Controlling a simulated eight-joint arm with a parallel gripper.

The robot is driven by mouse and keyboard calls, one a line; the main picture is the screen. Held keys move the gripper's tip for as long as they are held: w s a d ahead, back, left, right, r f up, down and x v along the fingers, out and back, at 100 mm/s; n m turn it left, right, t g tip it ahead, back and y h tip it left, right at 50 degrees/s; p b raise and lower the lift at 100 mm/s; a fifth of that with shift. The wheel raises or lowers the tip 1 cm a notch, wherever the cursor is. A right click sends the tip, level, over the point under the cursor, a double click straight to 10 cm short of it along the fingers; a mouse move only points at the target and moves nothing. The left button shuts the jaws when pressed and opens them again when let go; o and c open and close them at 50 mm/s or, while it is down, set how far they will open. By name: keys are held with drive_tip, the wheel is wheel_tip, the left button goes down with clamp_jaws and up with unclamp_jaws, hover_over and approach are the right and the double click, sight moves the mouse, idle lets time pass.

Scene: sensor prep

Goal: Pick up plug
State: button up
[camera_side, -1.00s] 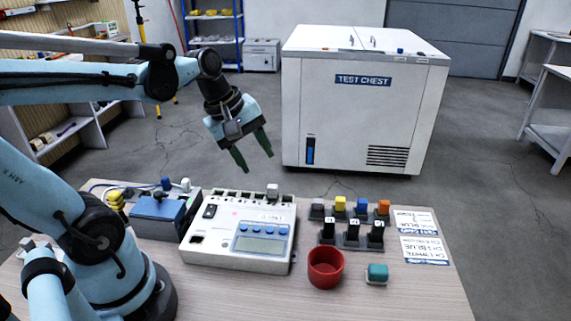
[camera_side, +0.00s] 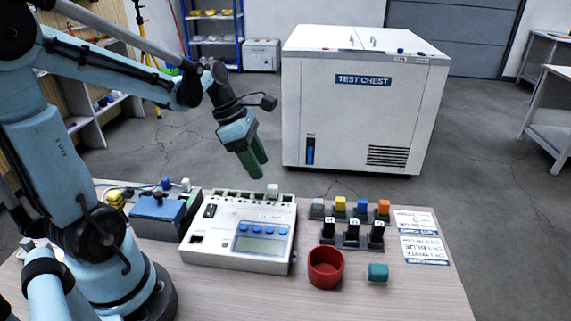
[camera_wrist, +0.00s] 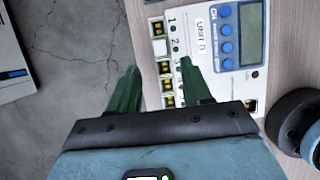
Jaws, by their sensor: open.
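My gripper (camera_side: 260,169) is open and empty above the far edge of the white test unit (camera_side: 230,262). In the wrist view its green fingers (camera_wrist: 160,65) are apart, with the unit's row of ports beneath them. A white plug (camera_side: 272,188) stands in that row; the wrist view shows a white block (camera_wrist: 160,48) in the row near label 2. A white plug (camera_side: 186,184) and a blue plug (camera_side: 166,183) are near the blue box.
The blue box (camera_side: 158,208) is left of the unit. Several black labelled switches (camera_side: 352,233), a red cup (camera_side: 325,268), a teal block (camera_side: 377,272) and label cards (camera_side: 425,250) are on the right. The test chest (camera_side: 360,120) stands beyond the table. The table's front right is clear.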

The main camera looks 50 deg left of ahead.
sight(272, 186)
drive_tip(key=shift+d+x, duration=0.2)
drive_tip(key=shift+x, duration=2.85)
drive_tip(key=shift+w+r, duration=0.1)
drive_tip(key=shift+c, duration=0.5)
clamp_jaws()
